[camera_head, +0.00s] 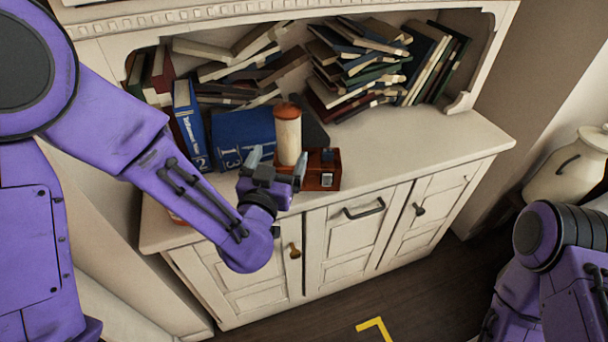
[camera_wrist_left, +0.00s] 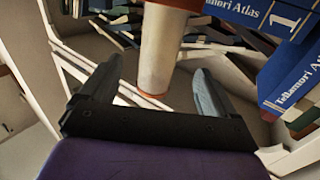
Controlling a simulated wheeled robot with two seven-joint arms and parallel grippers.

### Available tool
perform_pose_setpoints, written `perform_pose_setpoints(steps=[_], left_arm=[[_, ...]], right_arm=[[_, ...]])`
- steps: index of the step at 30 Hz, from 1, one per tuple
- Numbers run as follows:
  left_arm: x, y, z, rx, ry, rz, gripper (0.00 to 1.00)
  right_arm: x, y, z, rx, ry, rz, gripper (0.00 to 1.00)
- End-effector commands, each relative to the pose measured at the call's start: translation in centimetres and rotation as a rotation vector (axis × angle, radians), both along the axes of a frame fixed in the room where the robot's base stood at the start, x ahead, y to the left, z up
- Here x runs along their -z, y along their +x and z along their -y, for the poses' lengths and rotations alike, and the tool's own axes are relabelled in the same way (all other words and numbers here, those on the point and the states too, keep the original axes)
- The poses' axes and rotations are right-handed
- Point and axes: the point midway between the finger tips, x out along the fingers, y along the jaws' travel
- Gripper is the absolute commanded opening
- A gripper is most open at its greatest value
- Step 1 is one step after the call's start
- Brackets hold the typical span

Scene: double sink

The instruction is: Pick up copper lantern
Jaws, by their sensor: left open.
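An upright cream cylinder (camera_head: 288,138) with a copper-brown cap stands on the cabinet top; its brown lower rim shows in the left wrist view (camera_wrist_left: 160,62). A small red-brown box with dark parts (camera_head: 325,178) sits just right of it. I cannot tell for sure which of these two is the copper lantern. My left gripper (camera_head: 277,163) is open at the cabinet's front edge. In the left wrist view the cylinder appears between the spread fingers (camera_wrist_left: 157,72), with no clear contact; its depth is hard to tell. My right gripper is out of view.
Blue atlas volumes (camera_head: 243,138) stand behind and left of the cylinder. Piles of toppled books (camera_head: 350,65) fill the shelf behind. The cream cabinet top (camera_head: 420,135) is clear to the right. A cream milk can (camera_head: 565,170) stands at the far right.

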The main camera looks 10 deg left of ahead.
Motion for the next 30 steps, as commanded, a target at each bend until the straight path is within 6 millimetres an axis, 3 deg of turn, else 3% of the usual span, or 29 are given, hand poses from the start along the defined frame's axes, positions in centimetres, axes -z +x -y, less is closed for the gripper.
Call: perform_pose_setpoints(steps=[1, 4, 6, 11, 18, 26, 30], left_arm=[[1.0, 0.2, 0.0, 0.002, -0.008, 0.005, 0.9], [0.6, 0.5, 0.3, 0.017, -0.014, 0.003, 0.9], [-0.2, 1.9, 0.3, 0.017, -0.01, -0.002, 0.9], [-0.2, 3.6, 0.2, 0.016, -0.009, -0.002, 0.9], [0.1, 7.6, -0.1, 0.017, -0.011, -0.003, 0.9], [0.2, 8.2, 0.0, 0.02, -0.008, -0.002, 0.9], [0.2, 8.2, 0.0, 0.02, -0.009, -0.002, 0.48]], right_arm=[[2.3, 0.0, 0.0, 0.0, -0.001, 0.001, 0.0], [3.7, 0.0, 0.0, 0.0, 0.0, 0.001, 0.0], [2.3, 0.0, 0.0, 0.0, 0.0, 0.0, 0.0], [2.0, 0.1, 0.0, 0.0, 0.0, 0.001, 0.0], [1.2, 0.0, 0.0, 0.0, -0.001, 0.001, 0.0], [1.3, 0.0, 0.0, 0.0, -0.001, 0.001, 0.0], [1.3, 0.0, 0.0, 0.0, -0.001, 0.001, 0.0]])
